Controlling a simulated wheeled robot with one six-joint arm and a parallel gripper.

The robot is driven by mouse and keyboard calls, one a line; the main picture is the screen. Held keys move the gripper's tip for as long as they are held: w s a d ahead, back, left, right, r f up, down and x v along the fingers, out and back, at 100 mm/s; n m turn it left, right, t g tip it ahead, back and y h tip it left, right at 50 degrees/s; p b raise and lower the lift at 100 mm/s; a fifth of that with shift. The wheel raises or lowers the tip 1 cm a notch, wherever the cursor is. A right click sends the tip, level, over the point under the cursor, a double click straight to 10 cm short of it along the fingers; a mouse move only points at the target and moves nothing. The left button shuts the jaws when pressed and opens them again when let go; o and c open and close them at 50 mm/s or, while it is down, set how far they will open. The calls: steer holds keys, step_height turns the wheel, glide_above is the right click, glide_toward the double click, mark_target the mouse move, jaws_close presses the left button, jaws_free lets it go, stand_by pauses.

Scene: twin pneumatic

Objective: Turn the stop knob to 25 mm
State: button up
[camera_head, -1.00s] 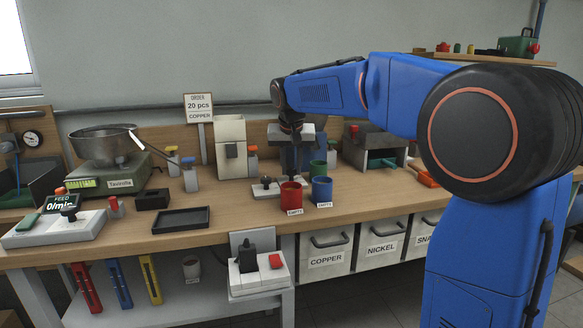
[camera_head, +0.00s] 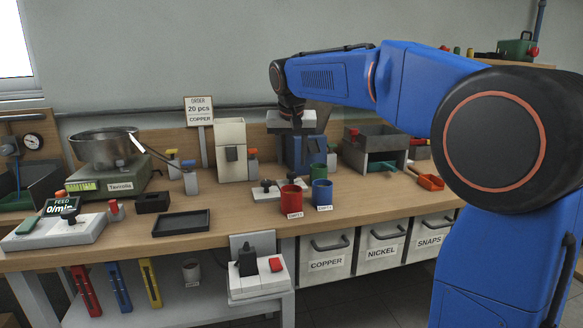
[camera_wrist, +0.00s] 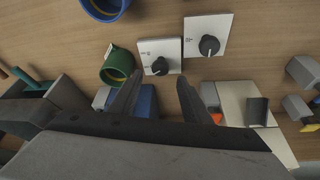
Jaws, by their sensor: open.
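Two dark knobs on pale plates show in the wrist view, a smaller plate's knob (camera_wrist: 160,66) and a larger plate's knob (camera_wrist: 209,45). Their markings are too small to read, so I cannot tell which is the stop knob. The larger plate's knob also shows in the head view (camera_head: 266,185), left of the red cup; the other is mostly hidden behind that cup. My gripper (camera_wrist: 159,79) is open and empty, its fingertips either side of and just short of the smaller plate's knob in the picture. It appears raised above the bench.
A red cup (camera_head: 291,201), a blue cup (camera_head: 322,192) and a green cup (camera_head: 332,163) stand close to the knobs. A blue machine (camera_head: 303,153) and a white box (camera_head: 231,137) stand behind.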

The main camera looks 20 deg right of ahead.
steer(key=v, duration=1.2)
steer(key=shift+s, duration=0.1)
steer(key=s+d+f+n, duration=0.1)
steer(key=s+d+f, duration=0.2)
steer(key=s+f, duration=0.8)
steer(key=s+d+f+n, duration=0.1)
steer(key=s+d+f, duration=0.1)
steer(key=s+f, duration=0.8)
steer(key=s+d+f+n+y, duration=0.1)
steer(key=s+d+f, duration=0.2)
steer(key=s+f, duration=0.8)
steer(key=s, duration=0.4)
steer(key=shift+s+d+f+t, duration=0.3)
steer(key=shift+s, duration=0.05)
